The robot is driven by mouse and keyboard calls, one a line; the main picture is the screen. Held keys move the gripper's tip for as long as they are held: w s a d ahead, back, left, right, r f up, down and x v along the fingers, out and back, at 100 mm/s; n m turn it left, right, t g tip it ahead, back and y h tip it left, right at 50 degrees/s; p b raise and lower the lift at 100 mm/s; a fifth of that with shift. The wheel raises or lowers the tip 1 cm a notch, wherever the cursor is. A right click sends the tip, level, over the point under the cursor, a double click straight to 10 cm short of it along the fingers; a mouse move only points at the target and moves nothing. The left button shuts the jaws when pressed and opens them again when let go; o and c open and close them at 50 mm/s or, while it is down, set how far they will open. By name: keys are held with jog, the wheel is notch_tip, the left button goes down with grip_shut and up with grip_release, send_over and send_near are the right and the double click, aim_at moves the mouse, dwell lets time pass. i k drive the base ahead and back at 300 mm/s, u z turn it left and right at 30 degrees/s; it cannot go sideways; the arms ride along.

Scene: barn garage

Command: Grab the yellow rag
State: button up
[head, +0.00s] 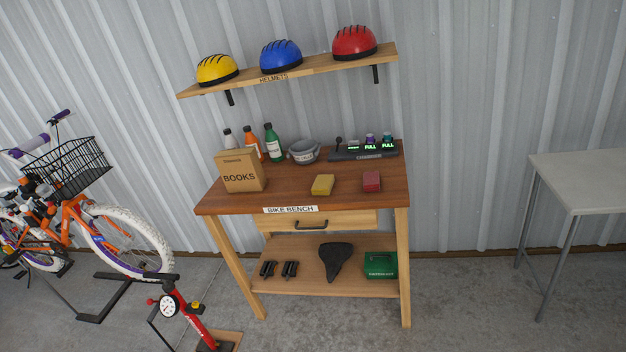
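A small yellow folded block-like piece (323,185), which looks like the yellow rag, lies on the wooden top of the bike bench (290,188), near its front edge and right of the middle. Nothing covers it. A similar red piece (371,181) lies to its right, apart from it. My gripper does not show in the head view.
A books box (240,171), bottles (274,143), a grey bowl (303,151) and a charger rack (363,154) stand on the bench. A helmet shelf (300,71) hangs above. A bicycle (70,205) and red pump (190,318) are left; a grey table (585,180) is right.

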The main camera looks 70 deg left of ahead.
aim_at(323, 185)
jog(key=u, duration=0.5)
jog(key=i, duration=1.3)
jog(key=u, duration=1.3)
jog(key=i, duration=0.75)
jog(key=u, duration=0.5)
jog(key=k, duration=0.8)
jog(key=u, duration=0.2)
jog(key=i, duration=0.8)
jog(key=z, duration=0.1)
